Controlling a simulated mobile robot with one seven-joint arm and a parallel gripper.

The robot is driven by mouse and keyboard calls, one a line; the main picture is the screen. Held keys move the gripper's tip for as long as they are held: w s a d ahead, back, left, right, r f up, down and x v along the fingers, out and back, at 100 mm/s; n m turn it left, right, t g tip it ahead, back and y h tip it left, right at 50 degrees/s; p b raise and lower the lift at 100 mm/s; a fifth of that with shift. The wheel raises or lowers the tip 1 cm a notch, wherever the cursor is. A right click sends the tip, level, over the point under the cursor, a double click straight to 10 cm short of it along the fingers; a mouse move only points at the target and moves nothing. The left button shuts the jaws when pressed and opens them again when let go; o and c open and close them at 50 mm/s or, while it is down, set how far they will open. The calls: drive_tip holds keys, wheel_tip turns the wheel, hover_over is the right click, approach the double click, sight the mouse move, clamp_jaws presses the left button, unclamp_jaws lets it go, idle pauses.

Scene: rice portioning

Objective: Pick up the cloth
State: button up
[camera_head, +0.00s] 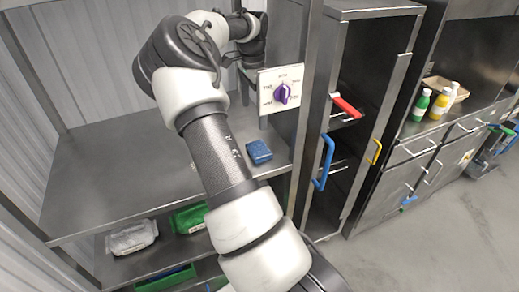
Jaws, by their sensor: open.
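A small blue folded cloth (258,152) lies on the steel table (110,165), near its right edge and just right of my forearm. My arm reaches up from the bottom and bends over at the top. Its dark far end, my gripper (254,52), is at the top centre, behind and above the cloth and clearly apart from it. The gripper is open and holds nothing that I can see. The fingertips are small and mostly hidden by the arm and a control panel.
A panel with a purple knob (283,94) stands right behind the cloth. An open steel cabinet (365,90) with blue and red handles is to the right. Packets (131,237) lie on the lower shelf. Bottles (439,104) stand on the far counter. The table's left part is clear.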

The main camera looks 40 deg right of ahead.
hover_over(255, 150)
drive_tip(key=f, duration=1)
drive_tip(key=shift+w+f, duration=0.3)
drive_tip(key=shift+w, duration=0.05)
drive_tip(key=shift+s+f+p, duration=0.15)
drive_tip(key=shift+f+p, duration=0.1)
drive_tip(key=shift+f, duration=1.1)
drive_tip(key=shift+s+f+p, duration=0.15)
drive_tip(key=shift+f+p, duration=0.1)
drive_tip(key=shift+f, duration=1.1)
drive_tip(key=shift+c, duration=0.4)
drive_tip(key=c, duration=1)
